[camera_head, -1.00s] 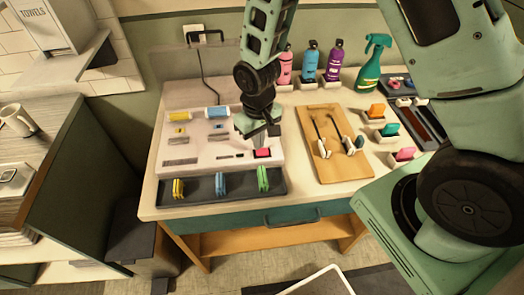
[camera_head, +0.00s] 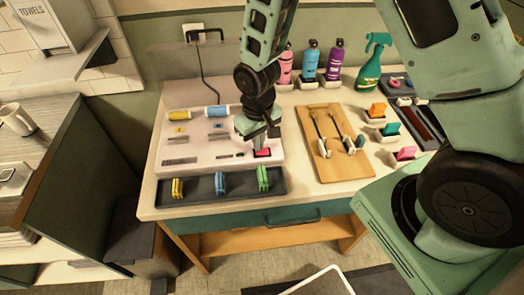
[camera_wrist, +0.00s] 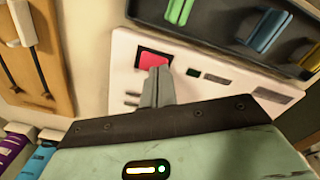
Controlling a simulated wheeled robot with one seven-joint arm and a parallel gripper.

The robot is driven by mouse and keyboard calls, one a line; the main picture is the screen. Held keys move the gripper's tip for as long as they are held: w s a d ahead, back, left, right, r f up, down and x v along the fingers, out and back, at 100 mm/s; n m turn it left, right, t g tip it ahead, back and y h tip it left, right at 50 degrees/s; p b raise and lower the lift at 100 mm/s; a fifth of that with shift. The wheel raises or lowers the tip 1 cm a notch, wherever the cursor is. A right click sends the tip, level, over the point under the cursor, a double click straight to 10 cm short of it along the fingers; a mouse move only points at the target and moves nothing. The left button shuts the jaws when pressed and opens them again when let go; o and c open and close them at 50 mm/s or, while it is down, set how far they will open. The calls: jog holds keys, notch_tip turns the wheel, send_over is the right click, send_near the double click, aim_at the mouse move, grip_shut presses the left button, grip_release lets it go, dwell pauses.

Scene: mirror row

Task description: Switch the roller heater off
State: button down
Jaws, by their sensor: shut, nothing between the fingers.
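The roller heater (camera_head: 178,150) is a pale flat panel on the table, with a yellow roller (camera_head: 179,114) and a blue roller (camera_head: 217,111) along its back. Its pink-red switch (camera_head: 263,153) sits at the front right corner. The switch also shows in the wrist view (camera_wrist: 152,60), in a dark frame. My gripper (camera_head: 259,147) is shut and empty, pointing down over the switch. In the wrist view its fingertips (camera_wrist: 159,70) overlap the switch's near edge. I cannot tell whether they touch it. The fingers hide part of the switch.
A dark tray (camera_head: 202,194) with yellow, blue and green clips lies along the heater's front. A wooden board (camera_head: 326,172) with two long tools is to the right. Bottles (camera_head: 310,63) and a green spray bottle (camera_head: 371,62) stand behind. A black cord (camera_head: 202,68) rises behind the heater.

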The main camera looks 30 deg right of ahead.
jog(key=shift+f+b, duration=0.3)
jog(key=shift+f, duration=0.2)
jog(key=shift+r, duration=0.2)
jog(key=shift+r+p, duration=2.85)
jog(key=shift+r, duration=0.55)
jog(key=s+a+r+n+b, duration=0.2)
jog(key=s+a+r, duration=0.1)
jog(key=s+r, duration=0.4)
jog(key=s+a+r+n+b, duration=0.3)
jog(key=s+r, duration=0.3)
jog(key=s, duration=0.7)
jog(key=shift+a+r+y, duration=0.15)
jog(key=shift+r+y, duration=0.15)
jog(key=shift+r, duration=0.1)
